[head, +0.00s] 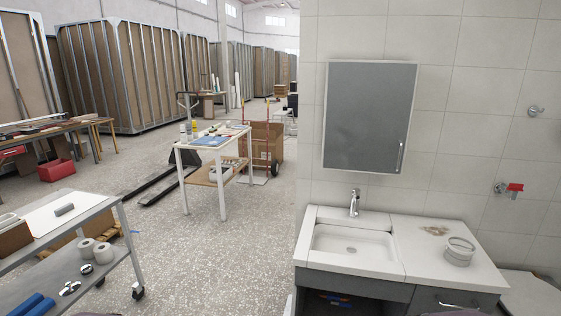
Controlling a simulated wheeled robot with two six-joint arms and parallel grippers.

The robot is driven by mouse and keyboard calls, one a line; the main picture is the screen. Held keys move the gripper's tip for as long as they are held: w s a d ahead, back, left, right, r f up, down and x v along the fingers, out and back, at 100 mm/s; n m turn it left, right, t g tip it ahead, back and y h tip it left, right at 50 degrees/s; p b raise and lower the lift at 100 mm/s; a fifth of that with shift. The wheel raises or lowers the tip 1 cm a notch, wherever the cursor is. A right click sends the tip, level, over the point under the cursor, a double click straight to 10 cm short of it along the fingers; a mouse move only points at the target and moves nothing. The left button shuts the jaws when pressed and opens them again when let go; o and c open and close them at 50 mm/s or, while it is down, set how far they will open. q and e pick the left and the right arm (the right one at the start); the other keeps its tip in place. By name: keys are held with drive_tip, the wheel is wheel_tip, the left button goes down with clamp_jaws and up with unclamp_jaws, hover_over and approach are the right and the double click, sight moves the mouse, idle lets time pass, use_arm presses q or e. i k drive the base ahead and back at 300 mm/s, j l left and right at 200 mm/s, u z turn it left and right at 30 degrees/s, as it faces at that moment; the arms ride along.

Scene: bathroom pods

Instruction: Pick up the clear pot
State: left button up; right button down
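A round, pale pot (458,252), which looks like the clear pot, stands on the right part of the white vanity counter (424,262). A ring-like rim or band shows around its top. Whether it is see-through or has a lid is hard to tell at this size. It is right of the sink basin (350,243), and nothing touches it from above. Neither of my grippers shows in the head view, so their state and distance to the pot are hidden.
A faucet (354,203) rises behind the basin. A brownish patch (435,231) lies on the counter behind the pot. A grey mirror cabinet (369,118) hangs above. A red-handled valve (514,188) sticks out of the wall. A metal cart (117,207) stands at left; the floor between is clear.

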sight(458, 251)
drive_tip(key=z, duration=1.4)
